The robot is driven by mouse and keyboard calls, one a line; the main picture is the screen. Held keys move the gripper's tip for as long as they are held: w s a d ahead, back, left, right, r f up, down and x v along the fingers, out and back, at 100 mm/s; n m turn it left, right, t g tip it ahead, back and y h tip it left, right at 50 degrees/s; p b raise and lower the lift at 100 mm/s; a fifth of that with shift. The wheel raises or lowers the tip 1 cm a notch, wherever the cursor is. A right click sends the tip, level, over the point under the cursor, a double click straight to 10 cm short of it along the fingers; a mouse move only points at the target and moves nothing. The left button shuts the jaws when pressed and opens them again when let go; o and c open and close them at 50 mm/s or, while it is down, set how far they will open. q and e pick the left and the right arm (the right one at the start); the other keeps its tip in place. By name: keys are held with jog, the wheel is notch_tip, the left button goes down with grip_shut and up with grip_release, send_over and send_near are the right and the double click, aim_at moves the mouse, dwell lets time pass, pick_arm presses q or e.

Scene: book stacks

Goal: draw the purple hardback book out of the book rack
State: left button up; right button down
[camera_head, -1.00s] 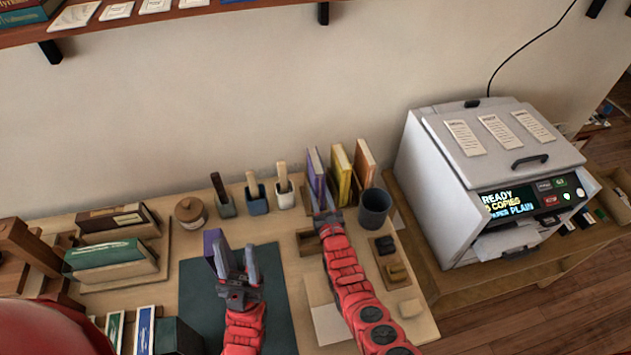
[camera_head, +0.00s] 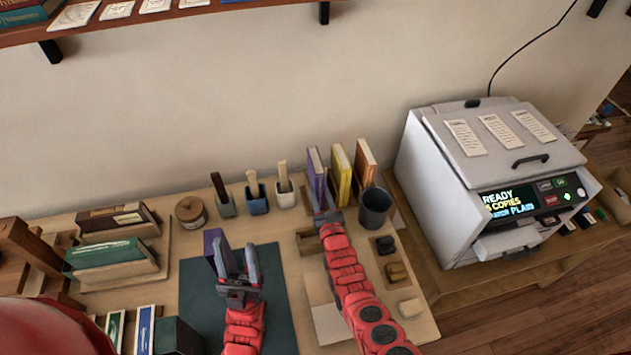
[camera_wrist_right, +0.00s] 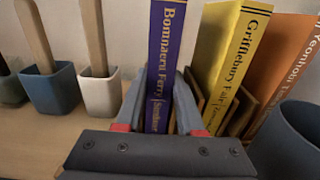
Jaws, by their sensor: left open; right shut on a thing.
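The purple hardback book (camera_head: 315,165) stands upright at the left end of the row in the book rack. In the right wrist view its purple spine (camera_wrist_right: 164,60) with yellow lettering stands between my right gripper's fingers. My right gripper (camera_head: 322,204) is shut on this book, low on its spine; it also shows in the right wrist view (camera_wrist_right: 160,112). The rack (camera_wrist_right: 245,112) shows as low wooden dividers between the books. My left gripper (camera_head: 240,258) is open over the dark green mat (camera_head: 265,310), close to another purple object (camera_head: 212,241).
A yellow book (camera_head: 341,172) and an orange book (camera_head: 366,165) stand right of the purple one. A dark grey cup (camera_head: 374,208) is close by on the right. Several small pots, including a white one (camera_head: 285,197), stand to the left. A copier (camera_head: 490,170) stands further right.

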dwell(0.6)
jog(key=shift+r+p, duration=0.55)
jog(key=shift+p, duration=0.05)
jog(key=p+v, duration=0.4)
jog(key=p, duration=0.1)
jog(key=shift+s+r, duration=0.15)
jog(key=shift+r, duration=0.2)
jog(key=f+p+v, duration=0.1)
jog(key=p+v, duration=0.6)
jog(key=v, duration=0.4)
